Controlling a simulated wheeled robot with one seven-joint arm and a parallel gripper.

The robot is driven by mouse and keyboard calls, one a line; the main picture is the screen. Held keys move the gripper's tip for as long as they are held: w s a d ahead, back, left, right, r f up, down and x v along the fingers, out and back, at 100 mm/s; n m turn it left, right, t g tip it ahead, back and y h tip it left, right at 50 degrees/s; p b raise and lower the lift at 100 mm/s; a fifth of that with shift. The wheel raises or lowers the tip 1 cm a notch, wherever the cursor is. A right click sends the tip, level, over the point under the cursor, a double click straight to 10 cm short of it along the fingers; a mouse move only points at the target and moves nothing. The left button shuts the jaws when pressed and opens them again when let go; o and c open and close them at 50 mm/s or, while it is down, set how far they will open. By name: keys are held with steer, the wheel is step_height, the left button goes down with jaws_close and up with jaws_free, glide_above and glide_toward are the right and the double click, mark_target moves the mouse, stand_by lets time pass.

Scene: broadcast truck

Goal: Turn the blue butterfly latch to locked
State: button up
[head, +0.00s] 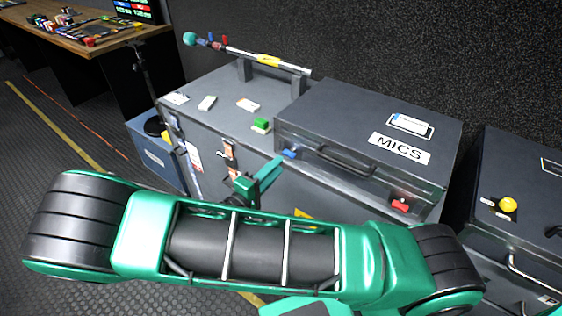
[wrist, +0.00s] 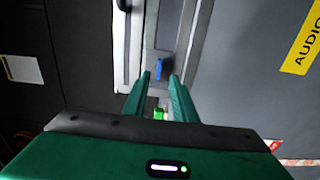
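The blue butterfly latch (head: 290,154) is on the front left of the grey MICS case (head: 345,104), near the left end of the handle. In the wrist view the latch (wrist: 159,67) shows just beyond the gap between my fingertips. My gripper (head: 272,172) is close in front of the latch, with its fingers pointing at it. In the wrist view my gripper (wrist: 159,78) has its two fingers apart, with clear space between the tips. No contact with the latch shows. I cannot tell the latch's exact turn from here.
A red latch (head: 400,206) is at the case's front right. A boom pole (head: 267,61) rests behind. Another dark case (head: 510,190) with a yellow knob (head: 508,204) stands right.

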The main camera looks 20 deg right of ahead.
steer(key=v, duration=0.5)
steer(key=shift+a, duration=0.1)
stand_by(0.3)
